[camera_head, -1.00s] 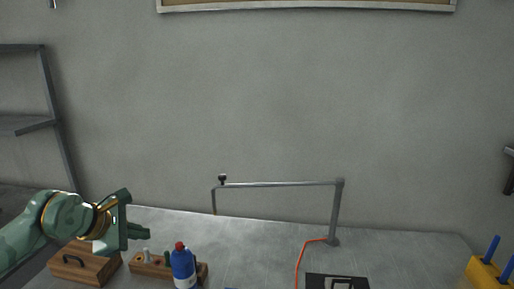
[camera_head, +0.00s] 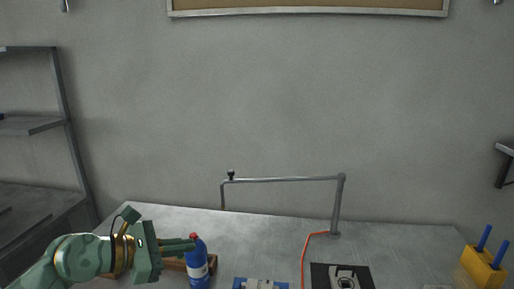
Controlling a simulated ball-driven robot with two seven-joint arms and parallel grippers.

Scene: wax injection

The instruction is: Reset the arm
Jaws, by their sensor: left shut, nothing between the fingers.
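My left arm comes in from the lower left, and its green gripper (camera_head: 192,244) points right, low over the table's left part. Its fingers are shut and hold nothing. The fingertips are beside the blue bottle with a red cap (camera_head: 198,266); I cannot tell whether they touch it. A wooden block (camera_head: 176,264) lies behind and below the fingers, partly hidden by the gripper. My right gripper does not show.
The grey table (camera_head: 275,228) has a metal stand (camera_head: 285,180) at its back. A blue and grey part (camera_head: 262,284), a black plate (camera_head: 326,276) and an orange cable (camera_head: 304,256) lie in front. A yellow holder with blue handles (camera_head: 482,268) stands right. Shelves (camera_head: 35,125) stand left.

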